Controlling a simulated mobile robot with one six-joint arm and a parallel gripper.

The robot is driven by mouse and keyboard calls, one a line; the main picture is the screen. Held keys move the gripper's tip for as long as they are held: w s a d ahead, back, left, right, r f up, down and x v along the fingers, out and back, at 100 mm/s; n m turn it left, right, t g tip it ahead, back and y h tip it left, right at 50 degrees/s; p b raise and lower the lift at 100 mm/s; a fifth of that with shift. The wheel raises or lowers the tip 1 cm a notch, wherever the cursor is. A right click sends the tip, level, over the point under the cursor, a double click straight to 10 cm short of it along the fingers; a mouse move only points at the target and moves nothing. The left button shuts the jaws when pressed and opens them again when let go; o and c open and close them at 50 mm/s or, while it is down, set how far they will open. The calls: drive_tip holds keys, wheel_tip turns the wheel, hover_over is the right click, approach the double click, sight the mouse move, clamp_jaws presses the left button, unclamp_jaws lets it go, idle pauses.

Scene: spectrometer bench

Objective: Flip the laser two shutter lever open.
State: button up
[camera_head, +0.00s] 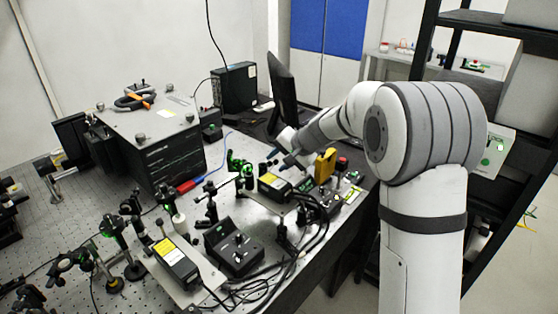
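Two black laser boxes with yellow labels are on the optical bench. One laser box (177,264) is at the front, left of centre. The other laser box (272,187) is farther back, near the middle. I cannot tell which is laser two, and I cannot make out a shutter lever or its position on either. My gripper (277,159) is above the bench, just beyond and over the rear laser box, seemingly apart from it. Its dark fingertips are too small to show whether they are open or shut. My arm reaches in from the right.
A yellow item (325,166) and a red button (342,164) are right of my gripper. Optical posts crowd the left. A large instrument (155,140) and a monitor (284,95) stand behind.

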drive_tip(key=b+v, duration=0.1)
drive_tip(key=v, duration=0.6)
drive_tip(key=shift+s+d+r, duration=0.15)
drive_tip(key=shift+d+r, duration=0.1)
drive_tip(key=s+d+f+n+h, duration=0.1)
drive_tip(key=s+d, duration=0.3)
drive_tip(key=s, duration=0.7)
drive_tip(key=s+d+f+n+g+h, duration=0.1)
drive_tip(key=s+d, duration=0.4)
drive_tip(key=s, duration=0.6)
drive_tip(key=s+d+f+n+h, duration=0.2)
drive_tip(key=s+d+h, duration=0.2)
drive_tip(key=s, duration=0.7)
drive_tip(key=shift+d+f+g+h, duration=0.4)
drive_tip(key=shift+d, duration=0.15)
